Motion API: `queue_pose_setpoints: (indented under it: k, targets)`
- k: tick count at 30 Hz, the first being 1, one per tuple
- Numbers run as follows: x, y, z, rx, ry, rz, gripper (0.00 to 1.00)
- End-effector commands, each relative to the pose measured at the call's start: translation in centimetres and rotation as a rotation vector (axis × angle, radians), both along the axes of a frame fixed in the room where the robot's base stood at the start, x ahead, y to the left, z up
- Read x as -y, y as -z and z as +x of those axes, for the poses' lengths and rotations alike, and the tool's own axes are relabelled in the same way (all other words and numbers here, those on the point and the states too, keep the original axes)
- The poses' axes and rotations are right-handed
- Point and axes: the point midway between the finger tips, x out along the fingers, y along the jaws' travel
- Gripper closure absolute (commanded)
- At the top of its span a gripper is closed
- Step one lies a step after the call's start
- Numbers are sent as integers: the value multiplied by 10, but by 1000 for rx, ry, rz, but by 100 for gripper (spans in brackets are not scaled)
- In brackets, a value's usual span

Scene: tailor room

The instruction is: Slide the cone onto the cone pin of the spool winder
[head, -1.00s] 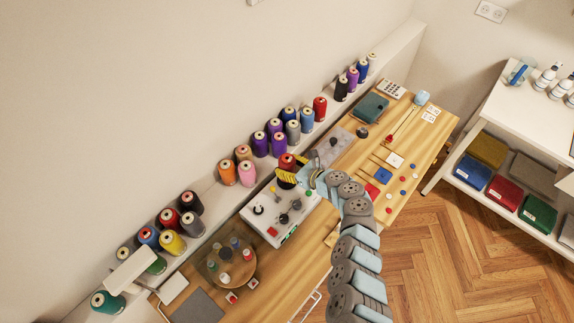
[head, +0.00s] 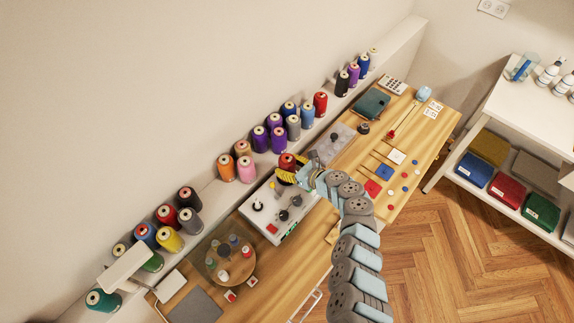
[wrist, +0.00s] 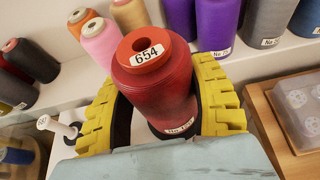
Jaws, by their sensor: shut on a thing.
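The red cone (head: 287,160), its orange-red top marked 654, is between the yellow fingers of my gripper (head: 287,177). In the wrist view the cone (wrist: 165,85) stands nearly upright, with one finger of my gripper (wrist: 168,105) on each side. Its base is partly hidden by the gripper body. The spool winder (head: 302,213) is a white box on the table, below and left of the gripper in the head view, with dark knobs and a red button on top. A short white pin (wrist: 60,128) shows at the wrist view's left; I cannot tell whether it is the cone pin.
A wall shelf (head: 208,203) holds several thread cones, including a pink one (head: 246,169) and a purple one (head: 260,139) close to the gripper. A round wooden tray (head: 236,278) with small spools lies left of the winder. A grey-topped box (head: 333,145) lies to its right.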

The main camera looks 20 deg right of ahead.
Motion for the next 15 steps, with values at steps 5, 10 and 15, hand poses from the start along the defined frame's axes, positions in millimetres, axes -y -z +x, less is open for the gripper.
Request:
queue_pose_setpoints:
  k: [5, 10, 15]
  targets:
    - [0, 2, 0, 0, 0, 0, 18]
    - [0, 2, 0, 0, 0, 0, 11]
    - [0, 2, 0, 0, 0, 0, 11]
